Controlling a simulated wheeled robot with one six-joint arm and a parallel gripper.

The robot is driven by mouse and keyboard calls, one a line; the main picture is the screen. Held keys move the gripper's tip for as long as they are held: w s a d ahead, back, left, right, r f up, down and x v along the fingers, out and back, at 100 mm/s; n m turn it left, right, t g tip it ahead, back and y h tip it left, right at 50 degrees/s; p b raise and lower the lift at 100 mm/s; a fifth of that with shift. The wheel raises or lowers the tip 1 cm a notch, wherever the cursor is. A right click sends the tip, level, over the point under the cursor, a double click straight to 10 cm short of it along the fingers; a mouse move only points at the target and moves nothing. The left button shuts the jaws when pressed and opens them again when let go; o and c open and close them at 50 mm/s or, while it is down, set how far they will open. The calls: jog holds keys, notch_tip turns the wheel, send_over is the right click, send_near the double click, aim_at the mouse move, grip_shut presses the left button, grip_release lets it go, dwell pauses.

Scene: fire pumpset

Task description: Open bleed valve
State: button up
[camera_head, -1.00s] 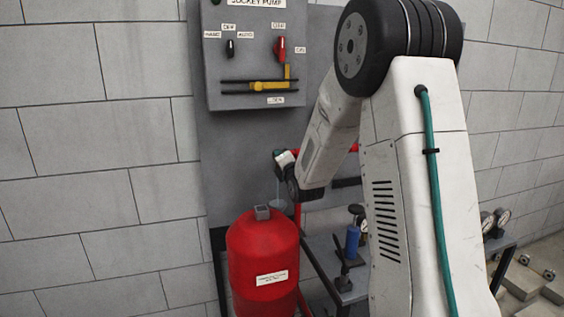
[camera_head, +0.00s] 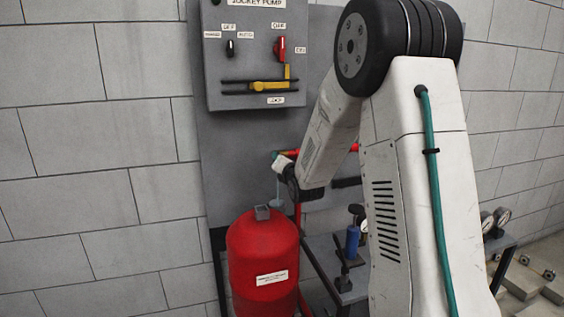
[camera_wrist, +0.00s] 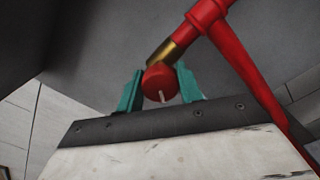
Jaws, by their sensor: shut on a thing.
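The bleed valve shows in the wrist view as a round red knob (camera_wrist: 160,82) with a white mark on its face. A brass stem (camera_wrist: 172,53) joins it to a red pipe (camera_wrist: 215,22). My gripper (camera_wrist: 161,88) has its two teal fingers on either side of the knob, shut on it. In the head view my gripper (camera_head: 280,162) is small and low beside the grey panel, above the red tank; the knob there is largely hidden by my wrist.
A red tank (camera_head: 262,262) stands just below my wrist. The grey jockey pump box (camera_head: 252,55) with switches and a yellow handle (camera_head: 268,86) hangs above. A blue cylinder (camera_head: 352,241) and gauges (camera_head: 502,215) are at the right. A block wall closes the back.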

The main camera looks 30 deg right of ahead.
jog(key=shift+f, duration=0.1)
jog(key=o, duration=1)
jog(key=shift+s, duration=0.1)
jog(key=v, duration=0.7)
jog(key=shift+s, duration=0.3)
jog(key=shift+a, duration=0.2)
